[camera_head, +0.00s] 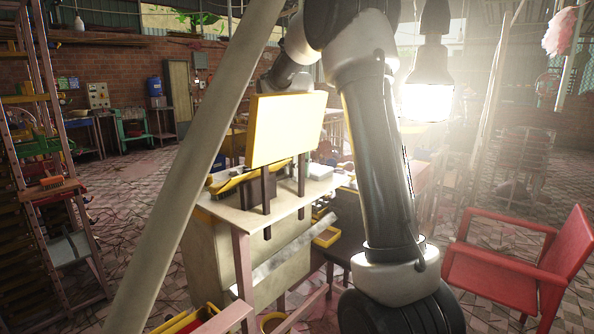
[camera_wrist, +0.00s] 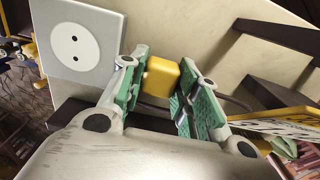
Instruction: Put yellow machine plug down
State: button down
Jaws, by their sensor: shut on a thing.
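The yellow machine plug (camera_wrist: 161,77) is a small rounded block in the wrist view. My gripper (camera_wrist: 160,92) is shut on it, with a green-padded finger on either side. A thin dark cable shows just right of the fingers; I cannot tell whether it joins the plug. A grey socket plate (camera_wrist: 97,22) with a white round face and two dark holes is at the upper left, close to the left finger. In the head view my arm reaches toward the workbench, and the yellow-edged panel hides my gripper and the plug.
The yellow-edged panel (camera_head: 287,130) stands on posts over the bench (camera_head: 224,207). A red chair (camera_head: 520,262) is at the right, and a tall rack (camera_head: 52,187) at the left. A bright lamp (camera_head: 427,100) hangs beside my arm. Tiled floor (camera_head: 150,175) is open behind, at the left.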

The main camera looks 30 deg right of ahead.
jog(key=shift+f, duration=0.1)
jog(key=shift+f, duration=0.45)
jog(key=c, duration=1.1)
grip_release()
jog(key=shift+o, duration=0.2)
notch_tip(320, 180, up, 13)
jog(key=shift+r, duration=0.15)
